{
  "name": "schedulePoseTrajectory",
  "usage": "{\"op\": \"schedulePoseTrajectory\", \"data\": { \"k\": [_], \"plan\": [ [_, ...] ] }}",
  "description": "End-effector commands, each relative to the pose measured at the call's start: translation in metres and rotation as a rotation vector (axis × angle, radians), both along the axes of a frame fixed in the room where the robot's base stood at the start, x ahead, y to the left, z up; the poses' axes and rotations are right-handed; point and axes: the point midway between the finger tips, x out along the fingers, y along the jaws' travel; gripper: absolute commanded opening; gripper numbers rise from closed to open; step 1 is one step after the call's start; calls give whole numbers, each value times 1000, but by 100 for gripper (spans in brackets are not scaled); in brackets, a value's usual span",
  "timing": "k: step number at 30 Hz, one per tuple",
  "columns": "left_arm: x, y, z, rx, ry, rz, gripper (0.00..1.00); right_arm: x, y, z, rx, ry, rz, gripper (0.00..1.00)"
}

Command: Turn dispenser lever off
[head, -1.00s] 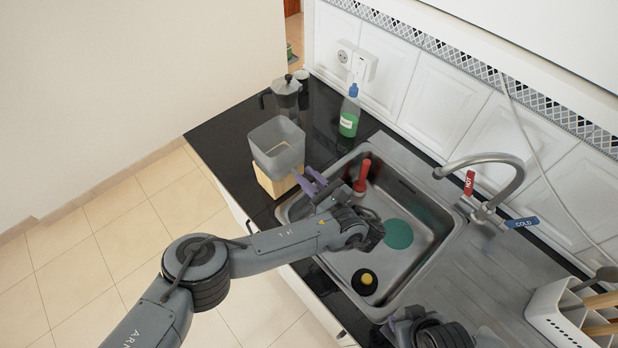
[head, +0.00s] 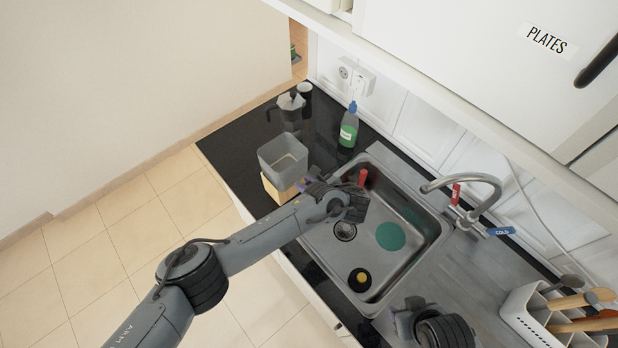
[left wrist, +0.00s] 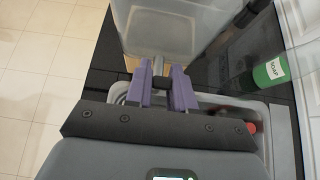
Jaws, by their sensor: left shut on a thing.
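The dispenser (head: 283,158) is a grey, see-through open tank on a wooden block stand (head: 277,189), on the black counter left of the sink. It fills the top of the left wrist view (left wrist: 165,30). Its small metal tap with lever (left wrist: 158,66) shows below the tank, between my purple fingers. My left gripper (head: 303,184) reaches the dispenser's sink-facing side; in the left wrist view (left wrist: 166,88) it is shut on the lever. The fingers hide the lever's lower part. My right arm shows at the bottom of the head view, but its fingers do not.
The sink (head: 425,222) holds a red-handled plunger (head: 362,177), a green disc (head: 390,236) and a black-yellow object (head: 360,280). The tap (head: 470,185) is right; a utensil rack (head: 535,318) is lower right.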

Motion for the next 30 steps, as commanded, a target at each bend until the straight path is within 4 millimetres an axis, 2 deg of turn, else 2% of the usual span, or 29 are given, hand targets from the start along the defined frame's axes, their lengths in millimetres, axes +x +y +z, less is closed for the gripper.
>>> {"op": "schedulePoseTrajectory", "data": {
  "k": [1,3,12,30],
  "plan": [
    [1,2,6,-28,33,3,0,0,0,14,-2,0,1,44],
    [2,3,6,-64,74,3,0,0,-1,21,-4,0,3,44],
    [6,6,4,-174,200,1,0,0,-1,41,-4,0,3,44],
    [8,7,1,-217,248,-1,0,0,1,47,5,1,-4,44]
  ]
}}
